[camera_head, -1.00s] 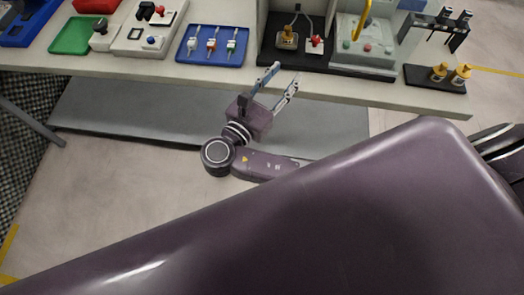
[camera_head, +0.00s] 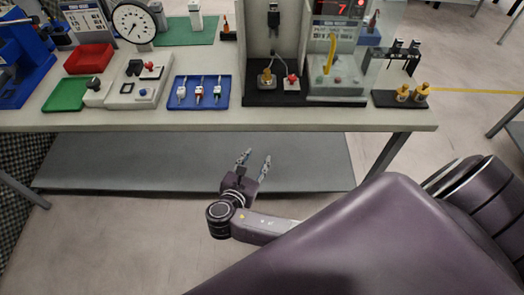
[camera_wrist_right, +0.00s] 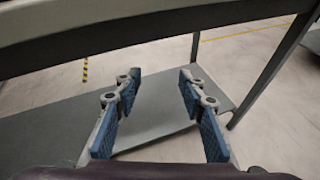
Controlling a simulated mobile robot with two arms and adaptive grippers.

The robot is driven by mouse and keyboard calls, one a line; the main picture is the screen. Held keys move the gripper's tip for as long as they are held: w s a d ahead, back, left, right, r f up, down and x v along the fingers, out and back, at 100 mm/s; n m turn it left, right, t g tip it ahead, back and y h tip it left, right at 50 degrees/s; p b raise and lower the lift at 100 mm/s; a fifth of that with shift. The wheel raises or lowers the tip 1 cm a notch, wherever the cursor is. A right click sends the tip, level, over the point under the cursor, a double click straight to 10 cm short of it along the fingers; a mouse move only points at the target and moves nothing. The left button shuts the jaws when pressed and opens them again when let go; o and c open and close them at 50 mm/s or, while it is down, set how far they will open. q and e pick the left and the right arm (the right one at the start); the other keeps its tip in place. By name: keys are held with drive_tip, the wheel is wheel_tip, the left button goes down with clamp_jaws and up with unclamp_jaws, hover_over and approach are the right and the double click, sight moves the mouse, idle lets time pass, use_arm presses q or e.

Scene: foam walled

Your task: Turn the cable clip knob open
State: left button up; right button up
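I cannot tell for sure which part is the cable clip knob. On the bench, a thin grey cable (camera_head: 280,57) runs down to a black base (camera_head: 252,97). A yellow-orange knob (camera_head: 266,77) on a small block and a red knob (camera_head: 292,79) on a pale block stand there. My right gripper (camera_head: 255,159) is open and empty, in front of the bench edge and apart from both knobs. Its spread blue-padded fingers show in the right wrist view (camera_wrist_right: 160,85) with nothing between them. No knob shows in that view. My left gripper is out of view.
The bench front edge (camera_head: 150,122) lies between my right gripper and the knobs. A grey lower shelf (camera_head: 130,165) is under the bench. A blue tray (camera_head: 180,103) stands left of the black base. A clear-fronted unit (camera_head: 337,91) stands right of it.

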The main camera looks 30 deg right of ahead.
drive_tip(key=s+f+m+g+y, duration=0.1)
drive_tip(key=s+f+g+y, duration=0.1)
drive_tip(key=f, duration=0.8)
drive_tip(key=shift+s+d+m+p, duration=0.3)
drive_tip(key=shift+s+p, duration=0.1)
drive_tip(key=shift+s, duration=0.1)
